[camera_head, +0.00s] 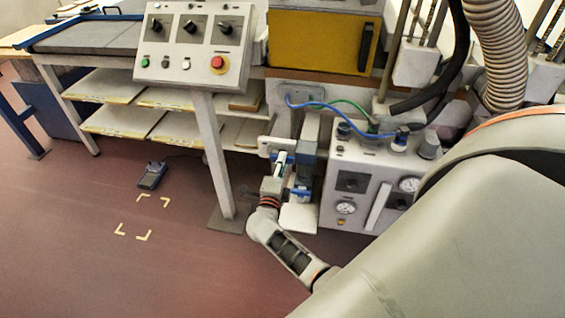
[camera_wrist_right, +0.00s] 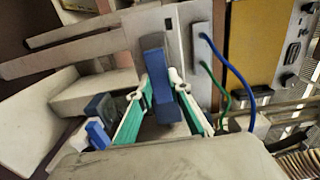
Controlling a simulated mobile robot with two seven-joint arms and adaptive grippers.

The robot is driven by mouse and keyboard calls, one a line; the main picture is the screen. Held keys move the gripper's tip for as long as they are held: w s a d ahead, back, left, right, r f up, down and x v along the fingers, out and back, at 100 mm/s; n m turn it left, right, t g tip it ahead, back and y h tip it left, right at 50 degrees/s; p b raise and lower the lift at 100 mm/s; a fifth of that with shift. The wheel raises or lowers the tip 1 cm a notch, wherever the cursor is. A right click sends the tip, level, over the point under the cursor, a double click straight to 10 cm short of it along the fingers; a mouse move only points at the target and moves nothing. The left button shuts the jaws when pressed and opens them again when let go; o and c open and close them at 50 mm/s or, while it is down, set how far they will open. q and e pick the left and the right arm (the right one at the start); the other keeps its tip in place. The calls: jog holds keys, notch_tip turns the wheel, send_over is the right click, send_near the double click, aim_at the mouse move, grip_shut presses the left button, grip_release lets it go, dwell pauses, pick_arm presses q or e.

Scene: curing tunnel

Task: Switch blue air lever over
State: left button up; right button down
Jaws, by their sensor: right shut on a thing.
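The blue lever (camera_wrist_right: 160,78) stands between the two fingers of my right gripper (camera_wrist_right: 161,92) in the right wrist view. The fingers have green inner pads and close on it from both sides. The lever sits in front of a pale grey plate (camera_wrist_right: 187,20). In the head view, my right gripper (camera_head: 283,165) is at the fittings left of the grey control cabinet. My left gripper is not in view.
The grey cabinet (camera_head: 358,165) with gauges stands right of my gripper. Blue (camera_head: 345,112) and green (camera_head: 349,103) hoses hang above it. A control panel (camera_head: 194,46) on a post (camera_head: 212,155) stands to the left. A pedal (camera_head: 152,176) lies on open floor.

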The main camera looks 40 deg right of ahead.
jog(key=c, duration=1.8)
grip_release()
jog(key=shift+c, duration=0.2)
jog(key=v, duration=0.7)
jog(key=shift+s+a, duration=0.2)
